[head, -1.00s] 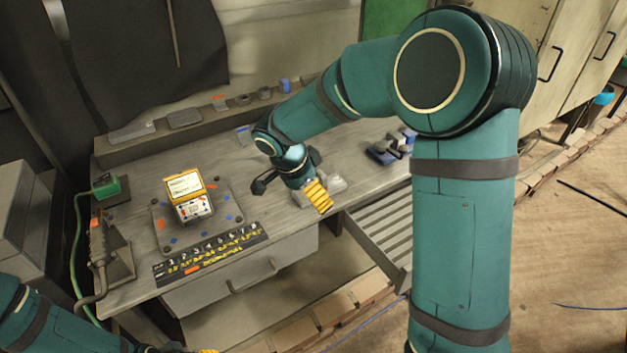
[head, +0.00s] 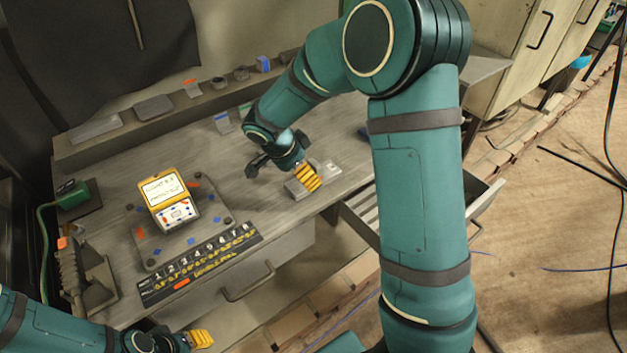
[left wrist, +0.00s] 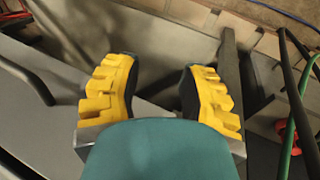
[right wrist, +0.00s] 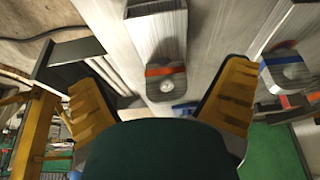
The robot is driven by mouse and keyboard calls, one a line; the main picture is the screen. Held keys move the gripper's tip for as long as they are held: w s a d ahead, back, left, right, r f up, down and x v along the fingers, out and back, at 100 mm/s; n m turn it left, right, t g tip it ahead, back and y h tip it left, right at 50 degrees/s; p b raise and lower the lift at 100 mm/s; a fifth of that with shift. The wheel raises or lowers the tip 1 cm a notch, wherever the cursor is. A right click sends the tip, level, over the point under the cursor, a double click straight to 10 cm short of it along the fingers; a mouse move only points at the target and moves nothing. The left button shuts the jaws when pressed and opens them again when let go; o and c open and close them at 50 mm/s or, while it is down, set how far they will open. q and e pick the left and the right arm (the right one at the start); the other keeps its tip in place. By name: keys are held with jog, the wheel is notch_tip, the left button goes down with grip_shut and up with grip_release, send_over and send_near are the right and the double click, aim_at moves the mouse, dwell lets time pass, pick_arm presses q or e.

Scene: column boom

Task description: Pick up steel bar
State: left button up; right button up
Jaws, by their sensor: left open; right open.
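A light grey metal piece (head: 329,168), possibly the steel bar, lies on the workbench right beside my right gripper (head: 310,179) in the head view. The gripper's yellow finger partly covers it. In the right wrist view, a pale steel bar (right wrist: 157,32) with a rectangular end stands above the space between my open right fingers (right wrist: 160,88). A grey tab with an orange strip (right wrist: 165,72) is just below it. I cannot tell whether a finger touches anything. My left gripper (head: 201,339) is low at the bench front; the left wrist view shows its fingers (left wrist: 158,95) open and empty.
A yellow meter (head: 163,190) sits on a plate on the bench, behind a numbered black strip (head: 200,262). Small grey parts line the back ledge (head: 153,106). An open drawer (head: 360,215) juts out at the right, partly behind my right arm.

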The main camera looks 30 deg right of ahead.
jog(key=shift+d+b+x, duration=0.2)
jog(key=shift+b+x, duration=0.1)
jog(key=shift+x, duration=2.45)
jog(key=shift+w+r, duration=0.15)
jog(key=shift+c, duration=0.2)
jog(key=c, duration=1.4)
